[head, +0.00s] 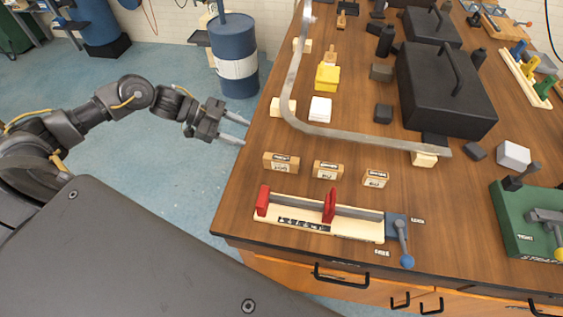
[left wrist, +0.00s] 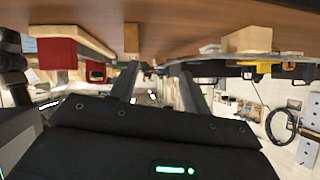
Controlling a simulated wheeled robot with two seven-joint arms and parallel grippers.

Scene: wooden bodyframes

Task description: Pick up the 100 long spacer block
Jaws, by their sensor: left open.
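Three wooden spacer blocks with white labels stand in a row on the wooden table. The left block (head: 281,163) looks the longest; the middle block (head: 328,170) and right block (head: 376,179) look shorter. Their label text is too small to read for sure. My left gripper (head: 246,133) is open and empty, at the table's left edge, to the left of and farther back than the left block. In the left wrist view, which is upside down, its two fingers (left wrist: 158,88) are apart with nothing between them. My right gripper is not in view.
A cream fixture with red jaws (head: 318,216) and a blue-handled clamp lies in front of the blocks. A bent metal rail (head: 350,134) on wooden feet runs behind them. A white block (head: 320,109), yellow block (head: 327,77) and black toolbox (head: 445,90) stand farther back.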

